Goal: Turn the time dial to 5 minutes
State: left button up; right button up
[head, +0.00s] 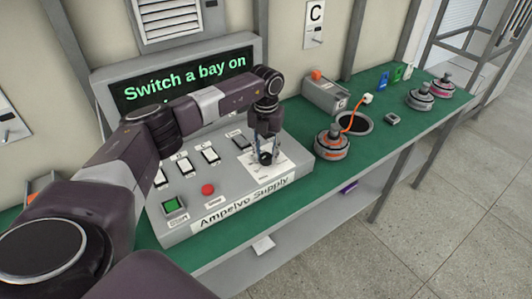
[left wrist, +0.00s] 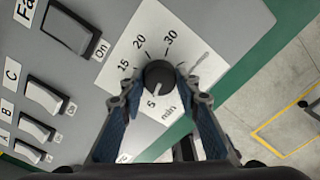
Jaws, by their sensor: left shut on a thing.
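The time dial (left wrist: 158,74) is a round black knob on a white plate marked 5, 15, 20, 30 and "min". The plate (head: 284,163) lies at the right end of the grey Ampelvo Supply panel (head: 190,222). My left gripper (head: 265,150) reaches down onto the dial. In the left wrist view its blue-padded fingers (left wrist: 158,92) are closed on the dial from both sides. A pale mark on the knob faces the 5, but it is small and its exact angle is hard to read. My right gripper is out of view.
The panel also has a row of white switches (head: 211,155), a red button (head: 208,189) and a green button (head: 170,205). The screen behind reads "Switch a bay on". A hub motor with an orange cable (head: 332,144) stands to the right on the green bench (head: 400,128).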

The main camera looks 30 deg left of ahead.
aim_at(266, 156)
pick_arm(q)
jog(key=shift+w+r+n, duration=0.1)
jog(key=shift+n, duration=0.5)
jog(key=o, duration=1.2)
jog(key=shift+c, duration=0.2)
notch_tip(266, 156, up, 12)
